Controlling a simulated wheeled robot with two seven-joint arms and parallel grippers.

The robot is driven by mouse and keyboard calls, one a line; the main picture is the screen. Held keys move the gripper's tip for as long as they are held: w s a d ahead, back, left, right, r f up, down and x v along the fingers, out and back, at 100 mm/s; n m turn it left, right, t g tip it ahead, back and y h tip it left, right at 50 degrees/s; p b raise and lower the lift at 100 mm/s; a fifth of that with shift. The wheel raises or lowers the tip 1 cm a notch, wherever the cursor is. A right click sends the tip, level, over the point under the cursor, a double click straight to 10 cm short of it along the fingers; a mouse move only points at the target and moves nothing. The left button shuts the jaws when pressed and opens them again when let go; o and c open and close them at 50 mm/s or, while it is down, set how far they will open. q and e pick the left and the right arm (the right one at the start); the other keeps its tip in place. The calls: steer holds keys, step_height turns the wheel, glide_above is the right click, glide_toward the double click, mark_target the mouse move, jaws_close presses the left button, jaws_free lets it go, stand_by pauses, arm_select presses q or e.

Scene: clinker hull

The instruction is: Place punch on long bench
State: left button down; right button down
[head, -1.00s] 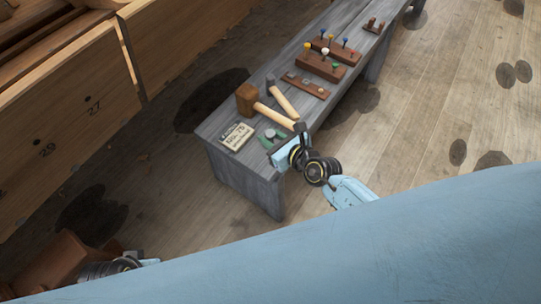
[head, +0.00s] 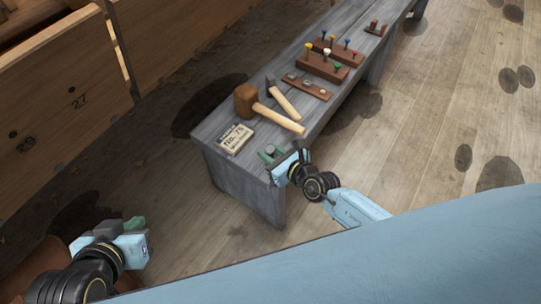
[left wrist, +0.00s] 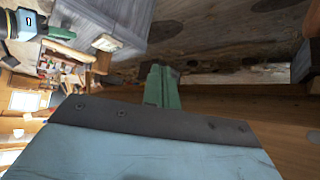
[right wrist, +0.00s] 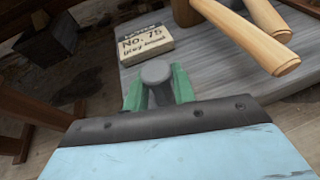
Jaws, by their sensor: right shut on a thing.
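The long bench (head: 222,138) is grey wood and runs from the middle of the head view to the upper right. My right gripper (head: 270,153) is at the bench's near end, its green fingers shut on a grey, round-topped piece, the punch (right wrist: 156,72). The punch stands roughly upright between the fingers; its lower end is hidden, so I cannot tell whether it touches the bench top. My left gripper (head: 125,225) is at the lower left of the head view, away from the bench. Its green fingers (left wrist: 162,87) look closed together with nothing visible between them.
On the bench, a "No. 75" block (head: 236,138) lies beside the punch, with a wooden mallet (head: 248,102) and a hammer (head: 283,97) behind. Farther along are brown racks (head: 323,66) with coloured pegs. A planked wooden hull (head: 60,110) stands at left.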

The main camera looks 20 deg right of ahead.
arm_select(q)
steer(key=shift+w+d+r+t, duration=0.4)
steer(key=shift+w+r+t, duration=0.25)
steer(key=shift+w, duration=0.1)
arm_select(e)
steer(key=shift+f, duration=0.2)
arm_select(q)
steer(key=shift+w+h, duration=0.1)
steer(key=shift+h, duration=0.2)
arm_select(e)
steer(key=shift+f, duration=0.1)
steer(key=shift+f, duration=0.1)
steer(key=c, duration=1.1)
jaws_free()
steer(key=shift+c, duration=0.2)
arm_select(q)
steer(key=shift+w+d+r+t, duration=0.2)
steer(key=shift+w+r+t, duration=0.1)
steer(key=shift+r+t, duration=0.05)
steer(key=shift+s, duration=0.1)
